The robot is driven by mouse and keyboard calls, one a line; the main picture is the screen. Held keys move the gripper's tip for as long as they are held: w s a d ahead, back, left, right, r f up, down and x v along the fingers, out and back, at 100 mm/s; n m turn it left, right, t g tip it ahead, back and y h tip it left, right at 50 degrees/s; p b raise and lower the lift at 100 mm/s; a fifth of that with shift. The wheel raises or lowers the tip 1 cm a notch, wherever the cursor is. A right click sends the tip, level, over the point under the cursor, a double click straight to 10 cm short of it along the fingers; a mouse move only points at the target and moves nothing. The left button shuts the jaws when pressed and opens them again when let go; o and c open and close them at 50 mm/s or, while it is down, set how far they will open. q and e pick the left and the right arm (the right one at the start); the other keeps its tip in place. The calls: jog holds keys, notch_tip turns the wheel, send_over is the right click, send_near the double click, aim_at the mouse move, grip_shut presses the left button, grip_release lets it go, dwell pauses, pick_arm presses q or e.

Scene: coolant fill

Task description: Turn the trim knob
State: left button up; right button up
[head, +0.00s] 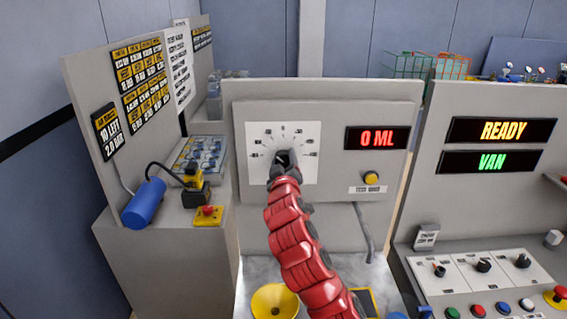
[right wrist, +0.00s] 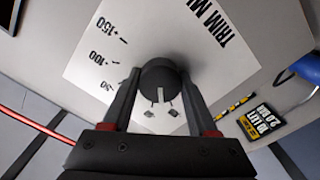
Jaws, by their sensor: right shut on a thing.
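The trim knob is a dark round knob with a pale pointer line, seen close up in the right wrist view (right wrist: 160,82). It sits on a white dial plate (head: 304,136) with printed marks on the grey panel. In the head view my right gripper (head: 285,160) covers the knob. In the right wrist view its two fingers lie on either side of the knob and are shut on it. Printed numbers such as 100 and 150 show on the plate beside the knob. My left gripper is not in view.
Right of the dial, a red display (head: 377,138) reads 0 ML above a yellow button (head: 371,179). Signs at right read READY (head: 502,130) and VAN (head: 491,161). A yellow funnel (head: 274,301) is below.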

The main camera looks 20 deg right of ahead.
jog(key=shift+n, duration=1.2)
jog(key=o, duration=1.4)
jog(key=shift+c, duration=0.2)
jog(key=shift+s+a, duration=0.2)
jog(key=shift+s, duration=0.3)
jog(key=p+v, duration=1.1)
jog(key=v, duration=0.5)
jog(key=shift+s, duration=0.15)
